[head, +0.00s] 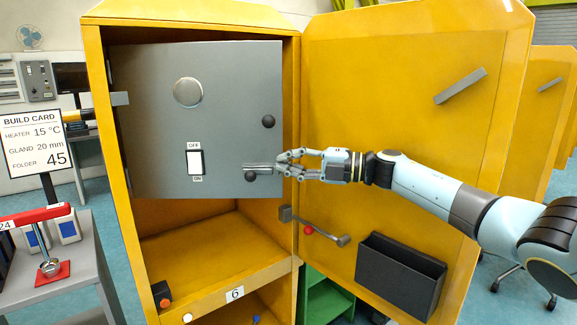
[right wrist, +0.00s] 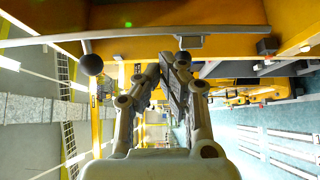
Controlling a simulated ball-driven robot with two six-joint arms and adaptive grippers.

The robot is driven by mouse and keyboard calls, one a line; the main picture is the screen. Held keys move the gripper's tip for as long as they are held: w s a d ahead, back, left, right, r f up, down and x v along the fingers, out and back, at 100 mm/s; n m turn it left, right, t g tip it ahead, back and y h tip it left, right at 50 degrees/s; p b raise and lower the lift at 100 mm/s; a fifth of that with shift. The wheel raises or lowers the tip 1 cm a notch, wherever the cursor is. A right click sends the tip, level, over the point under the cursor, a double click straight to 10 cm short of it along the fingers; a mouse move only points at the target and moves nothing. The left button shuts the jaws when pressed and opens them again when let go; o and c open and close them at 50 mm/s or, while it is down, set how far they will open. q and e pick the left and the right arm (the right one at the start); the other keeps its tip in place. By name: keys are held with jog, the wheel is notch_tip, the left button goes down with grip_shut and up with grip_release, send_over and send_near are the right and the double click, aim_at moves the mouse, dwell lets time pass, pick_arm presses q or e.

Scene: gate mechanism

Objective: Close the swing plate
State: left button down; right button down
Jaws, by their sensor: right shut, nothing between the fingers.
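The swing plate (head: 225,105) is a flat grey panel across the upper part of the open yellow cabinet. It carries a round disc (head: 188,92), an OFF/ON switch (head: 195,162) and two black knobs (head: 268,121) on its right side. A strip of cabinet wall shows between its right edge and the front post; I cannot tell how far ajar it is. My right gripper (head: 279,167) is shut and empty at the plate's lower right edge, beside the lower knob. Contact is unclear. Its fingers also show in the right wrist view (right wrist: 174,62). My left gripper is out of view.
The yellow cabinet door (head: 400,110) stands wide open behind my right arm, with a black pocket (head: 400,275) and a latch with a red knob (head: 308,230). A build card (head: 32,142) and a side table (head: 90,275) stand left. The space below the plate is open.

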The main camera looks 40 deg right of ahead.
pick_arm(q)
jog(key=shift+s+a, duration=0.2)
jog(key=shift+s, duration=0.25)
